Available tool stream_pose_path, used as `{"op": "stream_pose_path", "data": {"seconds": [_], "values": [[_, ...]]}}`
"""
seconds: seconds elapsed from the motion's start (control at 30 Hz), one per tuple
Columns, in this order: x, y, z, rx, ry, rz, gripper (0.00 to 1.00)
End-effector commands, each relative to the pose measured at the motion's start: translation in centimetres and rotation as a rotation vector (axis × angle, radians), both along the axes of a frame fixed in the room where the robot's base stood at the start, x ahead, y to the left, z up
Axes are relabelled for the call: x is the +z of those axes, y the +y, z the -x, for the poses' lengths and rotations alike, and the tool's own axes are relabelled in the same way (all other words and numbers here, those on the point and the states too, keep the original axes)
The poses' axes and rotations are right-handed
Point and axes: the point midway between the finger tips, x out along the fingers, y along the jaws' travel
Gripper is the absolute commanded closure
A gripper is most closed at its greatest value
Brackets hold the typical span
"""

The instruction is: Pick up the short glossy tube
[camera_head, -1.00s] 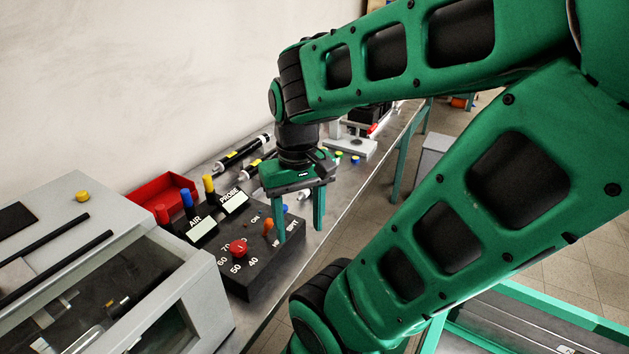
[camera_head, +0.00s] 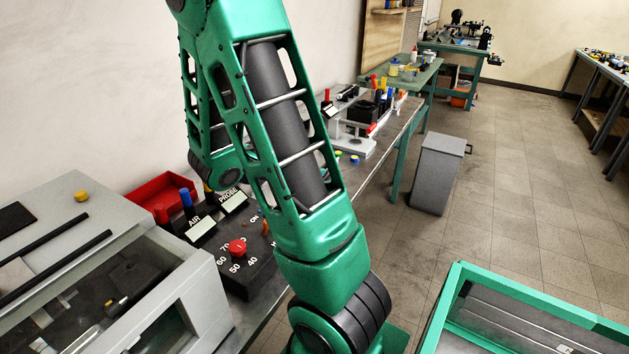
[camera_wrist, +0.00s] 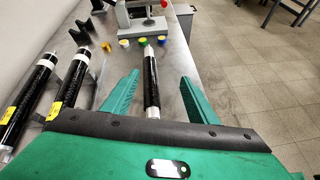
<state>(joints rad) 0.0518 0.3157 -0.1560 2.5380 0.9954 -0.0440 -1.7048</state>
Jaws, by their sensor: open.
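In the wrist view a short black glossy tube (camera_wrist: 151,82) with white ends lies on the grey metal bench, pointing away from me. My gripper (camera_wrist: 160,76) is open, with one green finger on each side of the tube in the picture. I cannot tell how far above it the fingers are, and no contact is visible. Two longer black tubes with yellow labels lie to the left, one nearer the middle (camera_wrist: 70,80) and one at the left edge (camera_wrist: 26,102). In the head view my arm hides my gripper and the tubes.
Small yellow and green caps (camera_wrist: 143,41) lie beyond the tube, before a grey-based stand (camera_wrist: 142,25). In the head view a black control box (camera_head: 238,262), a red bin (camera_head: 160,193) and a grey cabinet machine (camera_head: 75,230) occupy the near bench.

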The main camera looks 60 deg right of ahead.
Motion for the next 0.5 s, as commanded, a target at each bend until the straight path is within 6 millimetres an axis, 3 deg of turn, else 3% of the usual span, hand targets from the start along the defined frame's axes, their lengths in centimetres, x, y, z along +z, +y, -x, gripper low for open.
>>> {"op": "stream_pose_path", "data": {"seconds": [0.1, 0.27, 0.5], "values": [[0.1, -0.4, -1.5, 0.102, 0.121, 0.067, 0.47], [-0.1, -0.6, -2.3, 0.154, 0.186, 0.103, 0.47], [-2.8, -0.6, -2.3, 0.157, 0.191, 0.104, 0.47]]}}
